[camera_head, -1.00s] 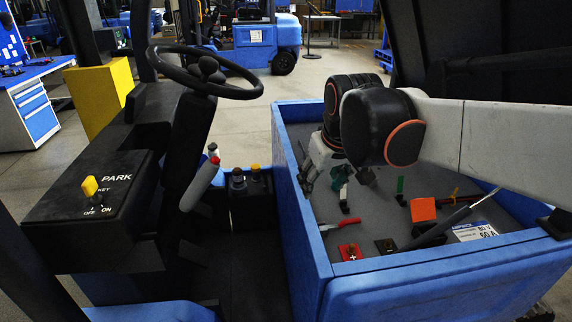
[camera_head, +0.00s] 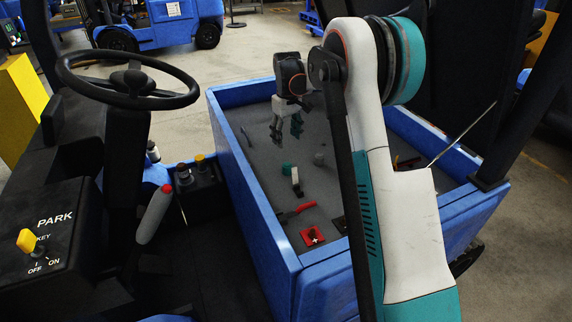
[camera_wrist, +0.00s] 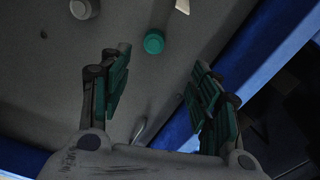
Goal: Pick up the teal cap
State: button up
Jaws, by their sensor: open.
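The teal cap (camera_wrist: 154,42) is a small round cap on the grey floor of the blue bin. In the wrist view it shows just beyond my fingertips and between their lines. In the head view, the teal cap (camera_head: 287,168) lies below my gripper, beside a small white piece (camera_head: 297,184). My gripper (camera_head: 286,131) is open and empty, pointing down inside the bin, apart from the cap. In the wrist view both fingers of my gripper (camera_wrist: 160,62) stand wide apart with nothing between them.
A grey cap (camera_head: 318,158) sits near the teal one. The bin's blue wall (camera_head: 262,218) rises around the floor. Red pliers (camera_head: 298,210) and a red plus terminal (camera_head: 313,237) lie towards the near end. My arm hides the bin's right part. A steering wheel (camera_head: 127,82) stands left.

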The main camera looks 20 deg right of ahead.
aim_at(287, 164)
jog(key=f, duration=0.3)
jog(key=f+b, duration=0.1)
jog(key=f, duration=0.2)
jog(key=w+f+b, duration=0.1)
jog(key=f, duration=0.3)
jog(key=shift+d+f, duration=0.1)
jog(key=shift+d, duration=0.25)
notch_tip(287, 164, down, 5)
jog(key=shift+w+d+f+b, duration=0.1)
jog(key=shift+b, duration=1.15)
jog(key=c, duration=0.7)
